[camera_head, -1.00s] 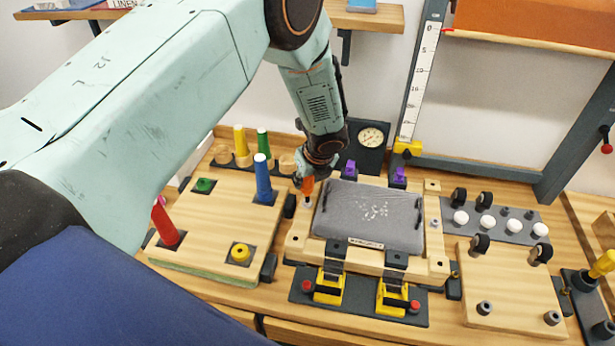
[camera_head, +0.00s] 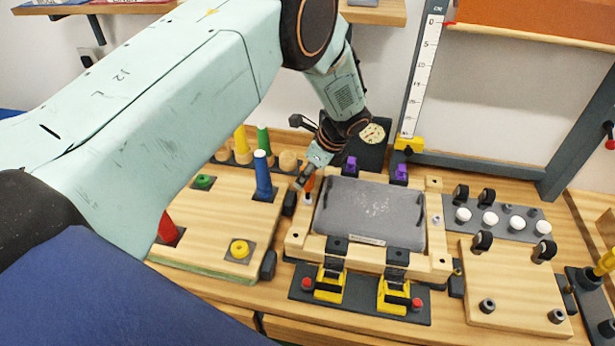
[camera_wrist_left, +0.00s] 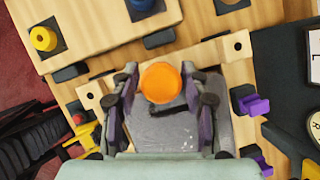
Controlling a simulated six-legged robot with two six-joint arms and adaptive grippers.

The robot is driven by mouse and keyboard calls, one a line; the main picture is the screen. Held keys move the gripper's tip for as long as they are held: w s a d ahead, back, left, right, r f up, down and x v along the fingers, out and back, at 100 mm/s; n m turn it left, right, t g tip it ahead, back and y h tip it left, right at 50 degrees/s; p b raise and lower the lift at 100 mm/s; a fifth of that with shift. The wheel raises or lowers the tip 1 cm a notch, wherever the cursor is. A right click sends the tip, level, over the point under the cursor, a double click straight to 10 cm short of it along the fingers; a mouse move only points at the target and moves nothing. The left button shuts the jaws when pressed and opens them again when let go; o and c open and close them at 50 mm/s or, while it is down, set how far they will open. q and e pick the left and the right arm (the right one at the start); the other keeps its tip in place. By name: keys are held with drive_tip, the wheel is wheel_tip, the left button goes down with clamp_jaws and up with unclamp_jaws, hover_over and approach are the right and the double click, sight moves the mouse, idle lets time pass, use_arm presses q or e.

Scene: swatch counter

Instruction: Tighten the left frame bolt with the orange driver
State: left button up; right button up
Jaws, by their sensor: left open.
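The orange driver (camera_head: 309,184) stands upright at the left side of the wooden frame (camera_head: 297,241), its pale shaft pointing down. The left frame bolt is not clearly visible; the driver's lower end is over that side of the frame. My left gripper (camera_head: 304,180) is at the driver's handle. In the left wrist view, the round orange top of the driver (camera_wrist_left: 160,82) lies between the two open fingers (camera_wrist_left: 161,90), with a gap visible on at least the right. The grey cushioned panel (camera_head: 369,212) sits inside the frame. My right gripper is not in view.
Yellow clamps (camera_head: 329,284) hold the frame's front edge, and purple clips (camera_head: 401,172) stand behind it. A pegboard (camera_head: 215,228) with a blue peg (camera_head: 262,176) is at left. A wheeled board (camera_head: 513,283) is at right. A dial gauge (camera_head: 372,133) stands behind.

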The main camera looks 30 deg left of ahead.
use_arm(q)
drive_tip(key=n+g+b, duration=0.1)
drive_tip(key=n+b, duration=0.1)
drive_tip(key=f+n+g+b, duration=0.1)
drive_tip(key=n+b, duration=0.1)
drive_tip(key=n, duration=0.1)
drive_tip(key=shift+w+n, duration=0.15)
drive_tip(key=shift+n, duration=0.15)
drive_tip(key=n, duration=0.1)
drive_tip(key=n+g+h+b, duration=0.1)
drive_tip(key=shift+r+n, duration=0.25)
drive_tip(key=shift+n, duration=0.05)
drive_tip(key=shift+r, duration=0.1)
drive_tip(key=shift+c, duration=0.5)
